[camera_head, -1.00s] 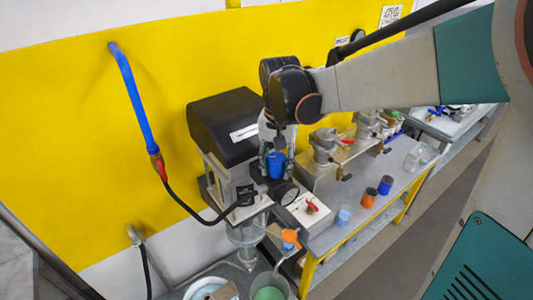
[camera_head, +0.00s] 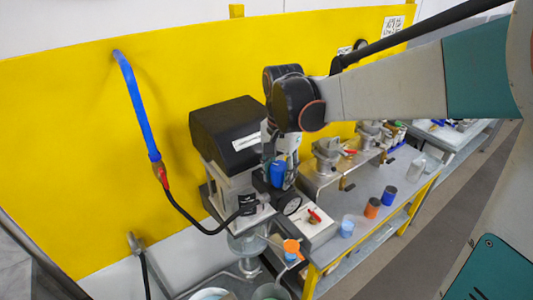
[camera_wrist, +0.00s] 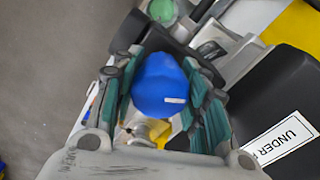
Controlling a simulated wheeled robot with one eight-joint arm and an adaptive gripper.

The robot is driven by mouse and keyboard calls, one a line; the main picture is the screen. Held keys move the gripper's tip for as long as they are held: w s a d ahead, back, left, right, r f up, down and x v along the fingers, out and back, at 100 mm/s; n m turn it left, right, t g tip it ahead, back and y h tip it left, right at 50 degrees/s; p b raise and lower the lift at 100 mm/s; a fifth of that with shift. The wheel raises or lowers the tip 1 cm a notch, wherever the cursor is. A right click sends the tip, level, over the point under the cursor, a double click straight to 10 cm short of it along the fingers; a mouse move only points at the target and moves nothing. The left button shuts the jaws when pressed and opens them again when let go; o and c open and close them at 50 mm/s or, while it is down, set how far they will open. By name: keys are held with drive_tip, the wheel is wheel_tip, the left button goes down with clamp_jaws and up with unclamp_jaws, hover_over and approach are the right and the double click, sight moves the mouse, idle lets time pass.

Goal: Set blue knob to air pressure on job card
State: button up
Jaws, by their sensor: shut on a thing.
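The blue knob (camera_head: 278,172) sits on top of the regulator at the front of the black-topped agitator unit. In the wrist view the blue knob (camera_wrist: 160,86) fills the space between the two jaws, with a small white mark on its face. My gripper (camera_wrist: 161,92) is shut on the blue knob, one finger on each side. In the head view my gripper (camera_head: 279,152) comes down on the knob from above. A round pressure gauge (camera_head: 292,205) faces forward just below the knob; its reading is too small to tell. The job card cannot be clearly identified.
The black housing (camera_head: 226,136) stands close to the left of my gripper. A red-handled valve (camera_head: 313,215) sits on a white plate to the right. Orange and blue cups stand on the grey bench (camera_head: 350,262). A blue hose (camera_head: 138,105) hangs on the yellow wall.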

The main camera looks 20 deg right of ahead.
sight(280, 166)
drive_tip(key=o, duration=1.1)
drive_tip(key=shift+o, duration=0.2)
drive_tip(key=shift+r, duration=0.15)
wheel_tip(280, 166, up, 12)
drive_tip(key=shift+s+f, duration=0.1)
drive_tip(key=s+f+n+t, duration=0.4)
drive_tip(key=s+n, duration=0.1)
drive_tip(key=s, duration=0.3)
drive_tip(key=s+f+n+t, duration=0.3)
drive_tip(key=s+f+n, duration=0.2)
drive_tip(key=s, duration=0.2)
wheel_tip(280, 166, down, 24)
drive_tip(key=b, duration=2.4)
drive_tip(key=shift+r, duration=0.2)
drive_tip(key=shift+w, duration=0.1)
